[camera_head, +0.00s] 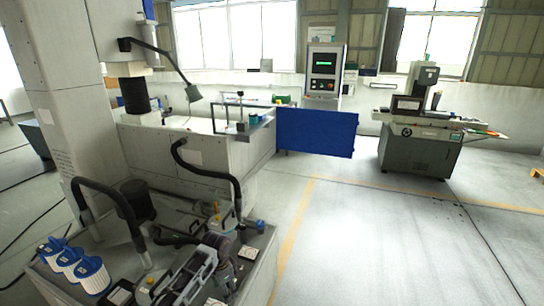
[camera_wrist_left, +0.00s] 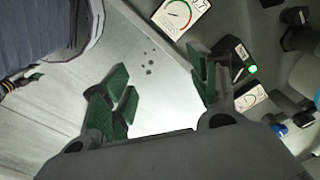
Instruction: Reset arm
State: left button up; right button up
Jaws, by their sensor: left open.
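My left gripper (camera_head: 222,274) is low in the head view, above the right end of the grey machine base, where its fingers are small and dark. In the left wrist view the left gripper (camera_wrist_left: 162,90) has its two green-padded fingers spread wide with nothing between them. Pale surface with a few dark specks shows beyond the gap. My right gripper is in neither view.
A white gauge card (camera_wrist_left: 181,14) and a dark box with a green light (camera_wrist_left: 236,65) lie close to one finger. Blue-capped white filters (camera_head: 92,273) stand at the left. A blue panel (camera_head: 316,132) stands behind. The floor (camera_head: 400,235) at right is clear.

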pick_arm(q)
jog(key=s+d+n+t+h, duration=0.1)
jog(key=s+d+n, duration=0.2)
jog(key=s, duration=1)
jog(key=s+a+r+n+t+y, duration=0.1)
jog(key=s+a+r+n, duration=0.25)
jog(key=s, duration=0.35)
jog(key=s+a+r+n+t, duration=0.1)
jog(key=s+a+r+n, duration=0.1)
jog(key=s+a+r, duration=0.45)
jog(key=s+d+f+g, duration=0.1)
jog(key=s+f, duration=0.1)
jog(key=f, duration=1.5)
jog(key=s+d+f, duration=0.1)
jog(key=s+f, duration=0.1)
jog(key=f, duration=1.6)
jog(key=s+a+f, duration=0.2)
jog(key=s+f, duration=0.8)
jog(key=s, duration=0.1)
jog(key=s+a+f+g, duration=0.1)
jog(key=s+a+f, duration=0.1)
jog(key=s+f, duration=0.8)
jog(key=shift+s+a+m, duration=0.2)
jog(key=shift+s+m, duration=0.15)
jog(key=shift+s, duration=0.2)
